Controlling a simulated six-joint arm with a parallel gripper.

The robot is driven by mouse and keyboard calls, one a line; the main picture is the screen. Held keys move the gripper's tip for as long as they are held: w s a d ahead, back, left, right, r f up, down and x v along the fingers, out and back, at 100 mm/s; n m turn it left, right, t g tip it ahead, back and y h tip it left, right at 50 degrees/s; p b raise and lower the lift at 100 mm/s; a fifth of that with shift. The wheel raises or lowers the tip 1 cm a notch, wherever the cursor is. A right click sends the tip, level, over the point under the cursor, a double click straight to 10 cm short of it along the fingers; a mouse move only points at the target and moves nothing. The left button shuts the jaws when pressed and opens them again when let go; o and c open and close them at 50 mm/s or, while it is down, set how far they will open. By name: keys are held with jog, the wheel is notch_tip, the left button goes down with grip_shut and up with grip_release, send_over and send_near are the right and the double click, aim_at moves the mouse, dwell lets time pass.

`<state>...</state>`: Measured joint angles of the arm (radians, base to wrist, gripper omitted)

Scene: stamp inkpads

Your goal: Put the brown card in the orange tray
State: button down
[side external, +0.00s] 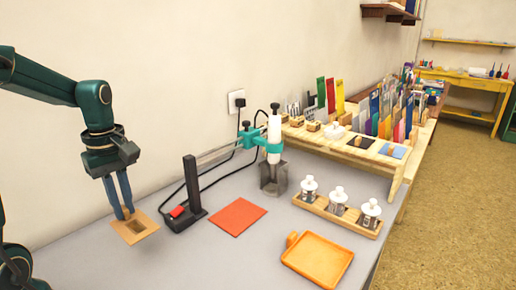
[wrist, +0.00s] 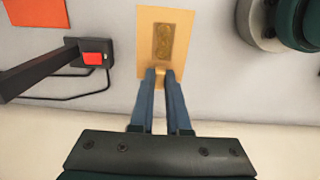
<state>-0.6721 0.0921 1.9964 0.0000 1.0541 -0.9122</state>
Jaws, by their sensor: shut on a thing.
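The brown card (side external: 135,226) is tan with a darker rectangular patch in its middle. My gripper (side external: 126,214) is shut on it at the left of the table in the side view. In the wrist view the card (wrist: 164,42) extends out beyond the fingertips of my gripper (wrist: 161,74), which pinch a small raised part at its near edge. I cannot tell whether the card touches the table. The orange tray (side external: 318,257) lies at the front right of the table in the side view, with an orange knob at its left corner. The tray is not seen in the wrist view.
A black stand with a red switch (side external: 178,211) is just right of the card. A red-orange sheet (side external: 237,216) lies flat between stand and tray. A wooden rack of white-capped bottles (side external: 338,205) stands behind the tray. The front middle of the table is clear.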

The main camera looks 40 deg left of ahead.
jog(key=shift+s+a+r, duration=0.35)
jog(key=shift+a+r, duration=0.1)
jog(key=shift+a, duration=0.05)
jog(key=w+d+r+m, duration=0.2)
jog(key=d+m, duration=0.4)
jog(key=m, duration=0.3)
jog(key=w+d+r+m, duration=0.3)
jog(key=d+m, duration=0.2)
jog(key=m, duration=0.4)
jog(key=shift+w+d+r, duration=0.25)
jog(key=shift+w+d, duration=0.05)
jog(key=shift+d, duration=0.1)
